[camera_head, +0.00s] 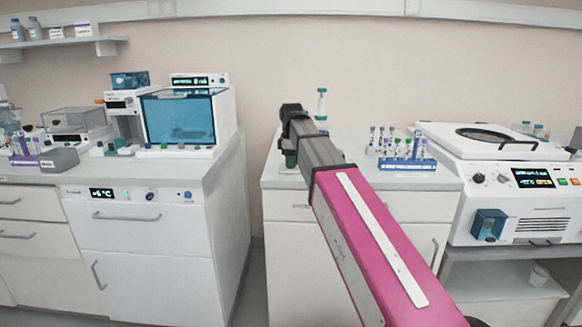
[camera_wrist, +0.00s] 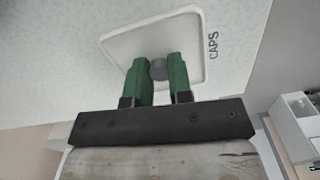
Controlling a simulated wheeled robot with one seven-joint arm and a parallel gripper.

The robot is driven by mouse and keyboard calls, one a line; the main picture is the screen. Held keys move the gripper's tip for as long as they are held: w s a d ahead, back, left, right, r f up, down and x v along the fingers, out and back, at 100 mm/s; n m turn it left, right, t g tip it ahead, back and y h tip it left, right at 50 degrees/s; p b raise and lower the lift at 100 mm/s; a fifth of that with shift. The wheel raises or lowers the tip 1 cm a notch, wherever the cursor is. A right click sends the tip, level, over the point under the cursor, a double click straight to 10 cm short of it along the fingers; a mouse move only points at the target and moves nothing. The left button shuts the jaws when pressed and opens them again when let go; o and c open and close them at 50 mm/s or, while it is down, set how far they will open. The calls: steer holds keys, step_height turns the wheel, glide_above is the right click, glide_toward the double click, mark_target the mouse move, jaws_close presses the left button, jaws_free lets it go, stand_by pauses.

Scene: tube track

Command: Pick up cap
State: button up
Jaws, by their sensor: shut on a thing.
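A small grey cap (camera_wrist: 158,69) is between the green fingers of my gripper (camera_wrist: 157,72) in the wrist view. The gripper is shut on it. The cap is over or on a white square tray (camera_wrist: 125,45) with the word CAPS printed beside it on the bench. I cannot tell whether the cap touches the tray. In the head view, my gripper (camera_head: 290,158) is over the left part of the middle bench, mostly hidden by my arm, and the cap is not visible there.
A blue rack (camera_head: 407,164) with several tubes stands on the middle bench (camera_head: 345,145) to the right. A centrifuge (camera_head: 495,145) is farther right. A gap separates the left bench (camera_head: 140,175).

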steer(key=shift+r, duration=0.45)
step_height(320, 180, up, 4)
steer(key=shift+s+a+f, duration=0.15)
steer(key=shift+f, duration=0.05)
steer(key=s+a+r, duration=0.6)
steer(key=s+a, duration=0.1)
steer(key=a, duration=0.1)
steer(key=w+d+r, duration=0.2)
steer(key=w+d, duration=0.3)
steer(key=d, duration=0.2)
steer(key=w+d+r, duration=0.2)
steer(key=w+d, duration=0.4)
steer(key=w+d+r, duration=0.2)
steer(key=w+d, duration=0.4)
steer(key=d, duration=0.1)
steer(key=shift+w+d, duration=0.15)
steer(key=shift+d, duration=0.15)
steer(key=shift+f, duration=2.75)
steer(key=shift+f, duration=0.65)
